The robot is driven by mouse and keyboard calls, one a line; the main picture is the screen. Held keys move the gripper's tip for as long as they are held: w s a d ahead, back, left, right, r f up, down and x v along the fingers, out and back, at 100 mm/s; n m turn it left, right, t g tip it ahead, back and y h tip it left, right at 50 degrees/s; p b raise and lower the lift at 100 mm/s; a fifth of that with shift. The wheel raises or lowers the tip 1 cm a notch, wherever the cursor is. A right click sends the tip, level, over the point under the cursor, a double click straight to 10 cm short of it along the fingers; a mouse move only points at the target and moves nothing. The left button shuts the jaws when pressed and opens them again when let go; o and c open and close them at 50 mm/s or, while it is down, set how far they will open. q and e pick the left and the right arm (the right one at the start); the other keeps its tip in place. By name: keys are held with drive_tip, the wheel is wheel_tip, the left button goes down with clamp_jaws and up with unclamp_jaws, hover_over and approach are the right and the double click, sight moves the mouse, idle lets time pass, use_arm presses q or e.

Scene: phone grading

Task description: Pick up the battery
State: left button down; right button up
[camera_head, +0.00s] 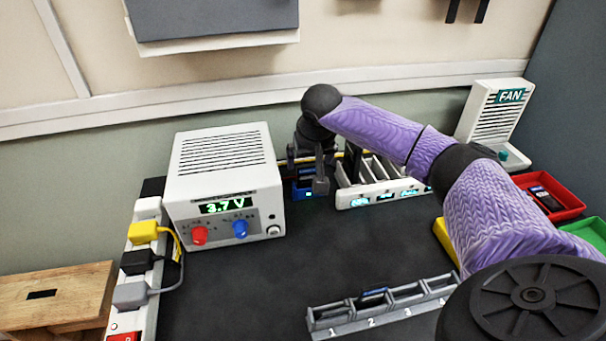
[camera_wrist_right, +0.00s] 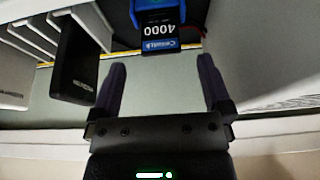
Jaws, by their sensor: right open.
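The battery (camera_wrist_right: 160,30) is dark with a blue label reading 4000, shown upside down in the right wrist view. It sits in a bright blue holder (camera_wrist_right: 136,14), whose far part is cut off by the frame's top edge. In the head view the blue holder (camera_head: 303,191) stands between the white power supply and the white rack, partly hidden by my gripper. My right gripper (camera_wrist_right: 161,72) is open and empty, its two fingers apart on either side of the battery's line and short of it. In the head view the gripper (camera_head: 306,172) is over the holder. My left gripper is out of view.
The power supply (camera_head: 226,172) reads 3.7 V, left of the gripper. A white slotted rack (camera_head: 352,201) stands close on the right, with a dark phone (camera_wrist_right: 76,62) upright in it. A grey numbered rack (camera_head: 345,325) is in front. The dark mat (camera_head: 265,275) between is clear.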

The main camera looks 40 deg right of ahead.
sight(308, 171)
drive_tip(key=b+x, duration=0.3)
drive_tip(key=x, duration=0.3)
drive_tip(key=shift+w+f+b, duration=0.1)
drive_tip(key=shift+f+b, duration=0.05)
drive_tip(key=shift+b, duration=0.15)
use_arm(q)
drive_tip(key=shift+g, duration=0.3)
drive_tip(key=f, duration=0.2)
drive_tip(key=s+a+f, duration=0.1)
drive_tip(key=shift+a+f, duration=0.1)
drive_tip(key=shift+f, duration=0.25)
